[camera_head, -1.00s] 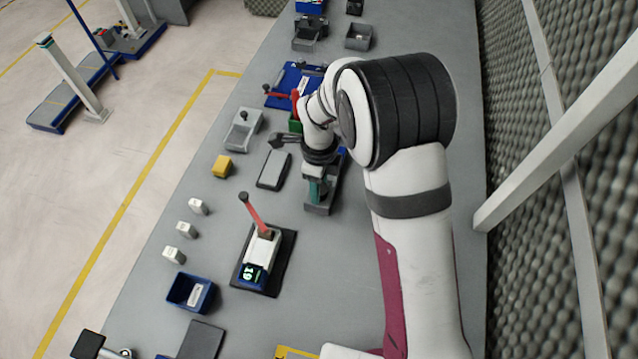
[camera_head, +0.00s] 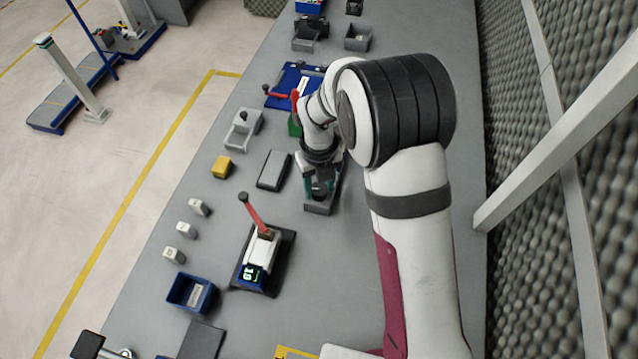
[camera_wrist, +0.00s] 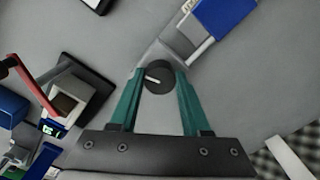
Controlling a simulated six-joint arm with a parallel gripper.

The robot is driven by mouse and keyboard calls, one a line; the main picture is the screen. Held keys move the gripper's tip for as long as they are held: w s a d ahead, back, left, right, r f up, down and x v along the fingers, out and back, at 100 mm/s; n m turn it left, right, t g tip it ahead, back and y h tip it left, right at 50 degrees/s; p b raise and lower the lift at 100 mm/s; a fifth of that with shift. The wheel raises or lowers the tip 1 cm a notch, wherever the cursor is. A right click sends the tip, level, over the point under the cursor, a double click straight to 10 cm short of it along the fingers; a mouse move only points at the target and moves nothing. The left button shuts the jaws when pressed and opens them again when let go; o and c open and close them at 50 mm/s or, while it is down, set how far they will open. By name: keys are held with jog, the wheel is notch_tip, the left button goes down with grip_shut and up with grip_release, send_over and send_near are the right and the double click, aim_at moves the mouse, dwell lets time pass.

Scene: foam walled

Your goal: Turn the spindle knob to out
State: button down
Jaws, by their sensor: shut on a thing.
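The spindle knob (camera_wrist: 154,88) is a dark round knob with a short white mark on its top. In the wrist view the mark points left and slightly up. The knob sits at the end of a grey base (camera_wrist: 178,42) with a blue, labelled body (camera_wrist: 228,14) at the upper right. My gripper (camera_wrist: 160,73) has teal fingers on either side of the knob, shut on it. In the head view my gripper (camera_head: 319,186) is over the near end of the grey base (camera_head: 319,208); my arm hides part of the device. I cannot read any out marking.
A red-handled lever device (camera_head: 262,250) with a small display stands at the near left, and also shows in the wrist view (camera_wrist: 70,98). A dark flat box (camera_head: 273,170) lies left of my gripper. A foam wall (camera_head: 560,250) borders the right side.

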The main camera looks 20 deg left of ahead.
aim_at(319, 188)
jog(key=shift+m, duration=0.6)
jog(key=shift+c, duration=1.8)
grip_release()
jog(key=shift+r, duration=0.1)
notch_tip(319, 188, up, 16)
